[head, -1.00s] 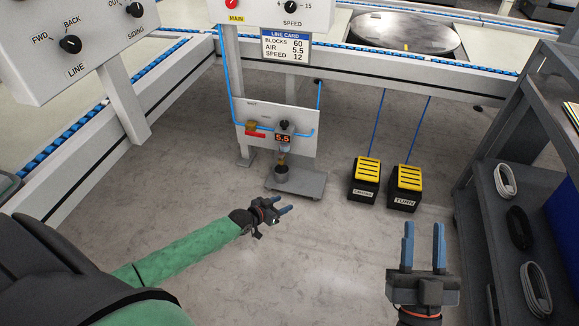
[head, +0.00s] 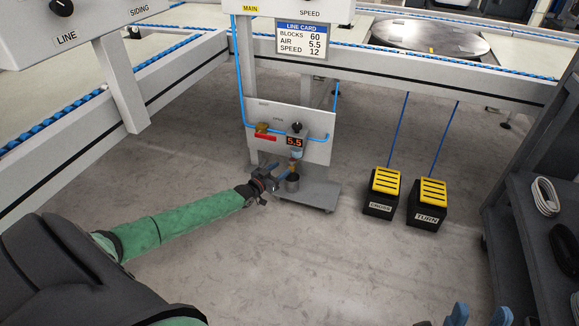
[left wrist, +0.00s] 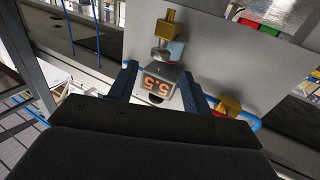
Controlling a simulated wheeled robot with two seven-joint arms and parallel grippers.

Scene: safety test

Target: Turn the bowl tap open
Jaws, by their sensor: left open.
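The air unit (head: 294,142) hangs on a pale panel, with an orange 5.5 display and a black knob on top. Below it is a small bowl with a brass tap (head: 294,167), above a dark cup (head: 292,184). My left gripper (head: 278,175) is open beside the tap and cup, at their left; contact cannot be told. In the left wrist view the scene is upside down: the display shows between the open fingers (left wrist: 158,75), with the bowl (left wrist: 162,55) and brass piece (left wrist: 167,25) beyond the tips. My right gripper (head: 481,313) shows only its spread fingertips at the bottom edge.
A brass valve (head: 262,128) with a red label sits left on the panel (head: 318,150). The cup stands on a grey base plate (head: 318,194). Two yellow-topped pedals (head: 428,192) stand to the right. A shelf rack (head: 520,240) is at far right. Floor between is clear.

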